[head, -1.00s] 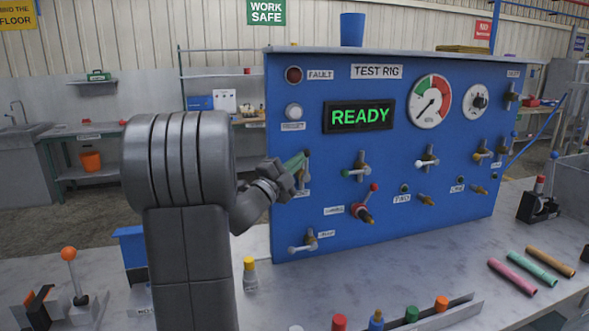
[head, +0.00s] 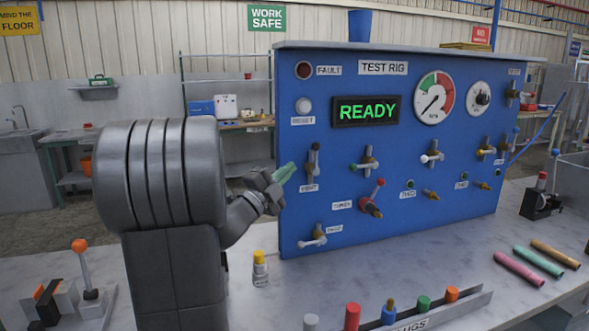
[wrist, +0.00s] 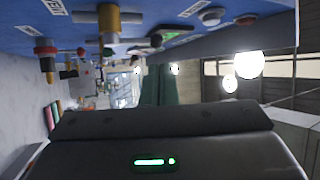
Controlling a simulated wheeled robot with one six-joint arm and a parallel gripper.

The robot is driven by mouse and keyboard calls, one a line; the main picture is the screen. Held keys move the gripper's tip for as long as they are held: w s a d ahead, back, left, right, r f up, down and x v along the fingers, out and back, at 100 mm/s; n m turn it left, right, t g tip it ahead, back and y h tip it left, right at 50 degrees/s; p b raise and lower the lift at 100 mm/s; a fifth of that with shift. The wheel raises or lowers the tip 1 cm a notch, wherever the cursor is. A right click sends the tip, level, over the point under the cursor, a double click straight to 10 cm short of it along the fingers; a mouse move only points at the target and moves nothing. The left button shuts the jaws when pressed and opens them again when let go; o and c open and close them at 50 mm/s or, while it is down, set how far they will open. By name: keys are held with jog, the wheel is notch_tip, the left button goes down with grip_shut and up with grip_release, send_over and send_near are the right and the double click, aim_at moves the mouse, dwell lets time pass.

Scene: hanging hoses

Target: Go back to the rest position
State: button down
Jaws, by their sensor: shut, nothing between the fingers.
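My gripper (head: 287,172), with green fingers, is shut and empty in the head view. It is in front of the left part of the blue test rig panel (head: 330,180), just left of the vent valve (head: 314,160). A small gap seems to lie between the fingertips and that valve, but I cannot tell the depth. In the wrist view the green fingers (wrist: 158,85) are together, and the panel (wrist: 140,40) runs along the top with its fittings close by.
The bench holds a yellow-capped bottle (head: 260,268), a rack of coloured plugs (head: 420,318), a lever box (head: 88,290) at left and several coloured hoses (head: 538,262) at right. A black lever unit (head: 541,203) stands far right.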

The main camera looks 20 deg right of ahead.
jog(key=v, duration=0.5)
jog(key=shift+s+a+r+b, duration=0.1)
jog(key=shift+s+a+b, duration=0.05)
jog(key=shift+a+b, duration=0.25)
jog(key=shift+r, duration=0.1)
